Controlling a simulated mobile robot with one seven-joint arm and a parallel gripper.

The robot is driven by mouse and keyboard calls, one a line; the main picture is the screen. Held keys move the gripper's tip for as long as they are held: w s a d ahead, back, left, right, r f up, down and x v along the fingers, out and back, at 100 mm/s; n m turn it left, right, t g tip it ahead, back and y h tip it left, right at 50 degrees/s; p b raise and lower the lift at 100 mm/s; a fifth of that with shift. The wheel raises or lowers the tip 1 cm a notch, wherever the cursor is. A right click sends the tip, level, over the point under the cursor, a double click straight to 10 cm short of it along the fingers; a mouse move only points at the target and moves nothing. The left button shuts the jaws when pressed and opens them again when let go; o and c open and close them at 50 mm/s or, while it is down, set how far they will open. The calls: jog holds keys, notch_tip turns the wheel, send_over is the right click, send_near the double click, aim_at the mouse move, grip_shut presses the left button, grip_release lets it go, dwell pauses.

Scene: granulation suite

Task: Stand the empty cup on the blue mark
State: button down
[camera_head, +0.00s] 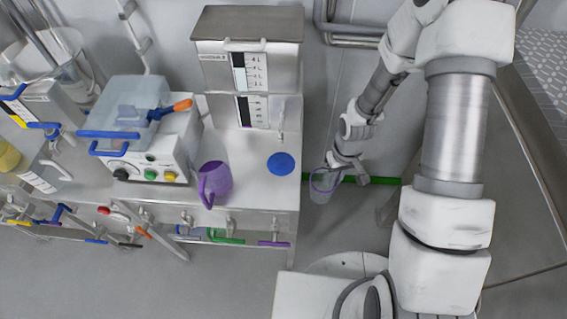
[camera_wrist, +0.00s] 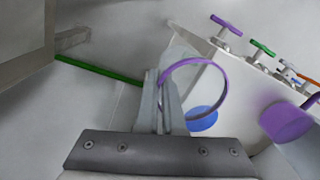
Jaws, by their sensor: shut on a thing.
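My gripper (camera_head: 347,170) is shut on a see-through cup (camera_head: 323,192) with a purple rim. The cup hangs beyond the right end of the steel counter, apart from it. In the wrist view my fingers (camera_wrist: 163,85) are closed at the left side of the purple rim (camera_wrist: 227,92); the clear wall is hard to make out. No contents show in the cup. The blue mark (camera_head: 281,163) is a flat disc on the counter near its right end, left of the cup. It also shows in the wrist view (camera_wrist: 203,122), partly behind the rim.
A purple jug (camera_head: 216,178) stands left of the mark. A steel dispenser (camera_head: 247,75) with a thin spout stands behind the mark. A white machine (camera_head: 155,140) with coloured knobs is farther left. Coloured valve handles (camera_head: 225,237) line the counter's front. The mark is clear.

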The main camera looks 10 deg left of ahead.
jog(key=s+a+n+h+b, duration=0.1)
jog(key=s+a+n+b, duration=0.3)
jog(key=s+a+n, duration=0.85)
jog(key=s+a+n+b, duration=0.5)
jog(key=s+n, duration=0.4)
jog(key=n, duration=0.9)
jog(key=w+p, duration=0.2)
jog(key=w, duration=0.6)
jog(key=w+a+p, duration=0.1)
jog(key=w+p, duration=0.2)
jog(key=w, duration=0.6)
jog(key=w+f+p, duration=0.1)
jog(key=w+p, duration=0.2)
jog(key=w, duration=0.6)
jog(key=shift+w+a, duration=0.2)
jog(key=shift+a, duration=0.15)
jog(key=w, duration=0.5)
jog(key=shift+a+p, duration=0.1)
jog(key=shift+p, duration=0.2)
jog(key=shift+s+f, duration=0.1)
jog(key=shift+f, duration=0.15)
